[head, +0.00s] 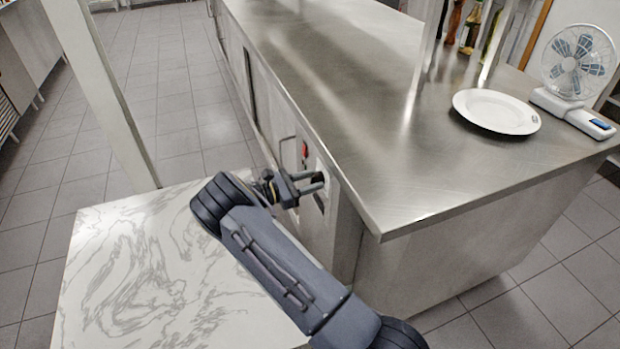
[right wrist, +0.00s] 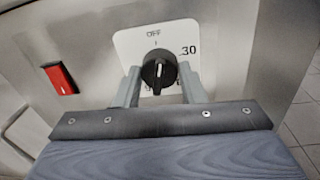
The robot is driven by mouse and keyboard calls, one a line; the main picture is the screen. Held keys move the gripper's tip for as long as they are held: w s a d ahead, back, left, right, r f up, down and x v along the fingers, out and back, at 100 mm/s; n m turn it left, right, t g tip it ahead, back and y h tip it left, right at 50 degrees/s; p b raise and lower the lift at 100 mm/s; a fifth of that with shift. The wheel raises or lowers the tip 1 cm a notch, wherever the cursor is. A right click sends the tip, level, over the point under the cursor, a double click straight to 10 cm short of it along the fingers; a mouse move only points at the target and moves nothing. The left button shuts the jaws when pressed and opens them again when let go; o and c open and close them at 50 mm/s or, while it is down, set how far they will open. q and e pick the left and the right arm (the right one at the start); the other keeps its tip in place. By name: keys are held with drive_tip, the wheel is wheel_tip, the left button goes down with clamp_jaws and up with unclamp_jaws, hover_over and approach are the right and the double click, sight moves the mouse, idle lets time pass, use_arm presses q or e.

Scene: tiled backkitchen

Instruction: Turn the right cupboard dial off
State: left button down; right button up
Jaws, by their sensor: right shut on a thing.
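The right cupboard dial (right wrist: 159,70) is a round black knob on a white plate (right wrist: 205,38) marked OFF at the top and 30 at the right. The white line on the knob runs nearly up and down. My right gripper (right wrist: 158,82) has one finger on each side of the knob and is shut on it. In the head view my right gripper (head: 312,184) is at the cupboard front below the counter edge, and the dial is mostly hidden there. My left gripper does not show.
A red switch (right wrist: 60,78) is left of the dial; it also shows in the head view (head: 304,150). The steel counter (head: 330,90) overhangs the cupboard front. A white plate (head: 496,110) and a fan (head: 580,70) stand on it. A marble-topped table (head: 140,270) lies close at left.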

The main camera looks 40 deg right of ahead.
drive_tip(key=shift+n+p, duration=0.4)
drive_tip(key=shift+n, duration=1.1)
drive_tip(key=o, duration=1)
drive_tip(key=v, duration=0.7)
drive_tip(key=shift+w+a+b, duration=0.1)
drive_tip(key=shift+a+b, duration=0.3)
